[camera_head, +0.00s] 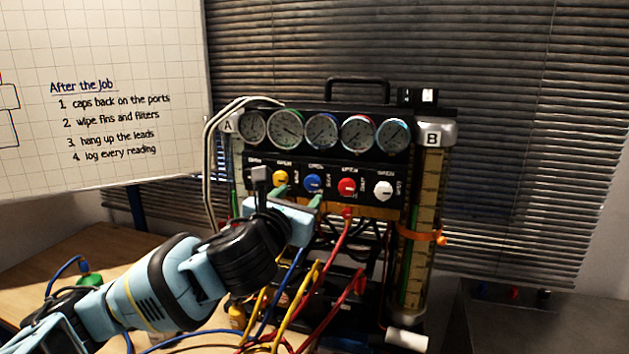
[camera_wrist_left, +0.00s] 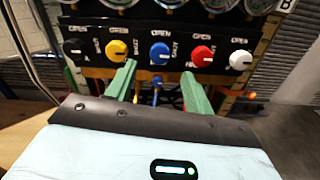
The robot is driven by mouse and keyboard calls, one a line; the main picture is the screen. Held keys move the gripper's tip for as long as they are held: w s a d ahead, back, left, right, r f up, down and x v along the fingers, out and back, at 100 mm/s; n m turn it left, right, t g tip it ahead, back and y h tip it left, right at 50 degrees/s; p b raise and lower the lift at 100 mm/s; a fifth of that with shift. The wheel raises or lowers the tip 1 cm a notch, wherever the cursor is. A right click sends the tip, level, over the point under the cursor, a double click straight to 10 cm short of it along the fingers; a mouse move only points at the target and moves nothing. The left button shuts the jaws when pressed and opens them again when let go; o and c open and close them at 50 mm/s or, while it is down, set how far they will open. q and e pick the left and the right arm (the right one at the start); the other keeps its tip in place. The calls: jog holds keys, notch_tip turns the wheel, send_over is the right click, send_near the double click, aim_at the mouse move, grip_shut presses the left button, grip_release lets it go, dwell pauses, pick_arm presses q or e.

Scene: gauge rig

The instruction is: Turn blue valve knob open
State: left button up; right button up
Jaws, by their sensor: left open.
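The blue valve knob (camera_head: 313,183) sits in the middle of a row of knobs on the black panel of the gauge rig (camera_head: 375,115). In the left wrist view the blue knob (camera_wrist_left: 159,53) has a white pointer mark and lies between the words OPEN above and SHUT to its side. My left gripper (camera_head: 300,197) is open, its green fingers just in front of and below the panel. My right gripper is not in view.
The yellow knob (camera_wrist_left: 117,50) is left of the blue one, the red knob (camera_wrist_left: 202,56) right, then the white knob (camera_wrist_left: 240,60). Gauges (camera_head: 322,132) line the panel above. Red, yellow and blue hoses (camera_head: 335,250) hang below. A whiteboard (camera_head: 110,90) stands at left.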

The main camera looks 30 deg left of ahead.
aim_at(311, 184)
pick_arm(q)
jog(key=shift+x, duration=3.85)
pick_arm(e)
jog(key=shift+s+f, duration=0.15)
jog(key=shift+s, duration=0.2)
pick_arm(q)
jog(key=shift+c, duration=0.4)
jog(key=c, duration=0.9)
